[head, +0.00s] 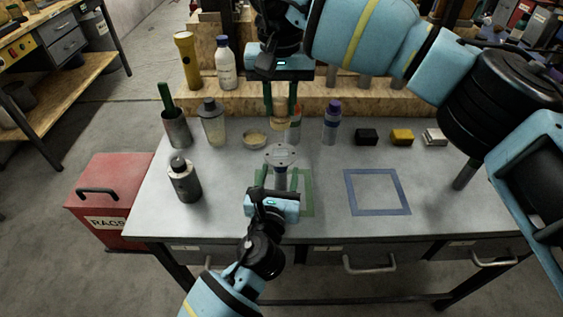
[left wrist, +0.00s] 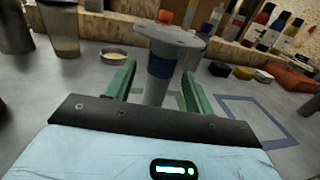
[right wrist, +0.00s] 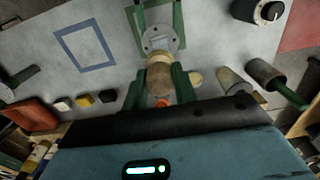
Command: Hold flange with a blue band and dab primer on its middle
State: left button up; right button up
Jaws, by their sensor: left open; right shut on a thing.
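The grey flange (head: 281,154) stands upright inside the green square outline (head: 308,207), with a round, holed disc on top of its stem. The blue band (left wrist: 161,67) circles the stem below the disc in the left wrist view. My left gripper (head: 281,181) is open, with its green fingers on either side of the stem. My right gripper (head: 280,108) is shut on a tan dabber (right wrist: 160,76), above and behind the flange. In the right wrist view the dabber's end appears close to the flange disc (right wrist: 160,41); I cannot tell whether they touch.
A shallow dish (head: 255,138) stands behind the flange, left of my right gripper. A blue square outline (head: 377,191) lies empty to the right. A dark-topped canister (head: 184,180) stands left. Bottles and small blocks (head: 402,136) line the back.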

pick_arm(q)
jog(key=shift+w+d, duration=0.2)
jog(key=shift+w, duration=0.95)
jog(key=shift+w+d, duration=0.15)
jog(key=shift+w, duration=0.95)
jog(key=shift+c, duration=0.4)
grip_shut()
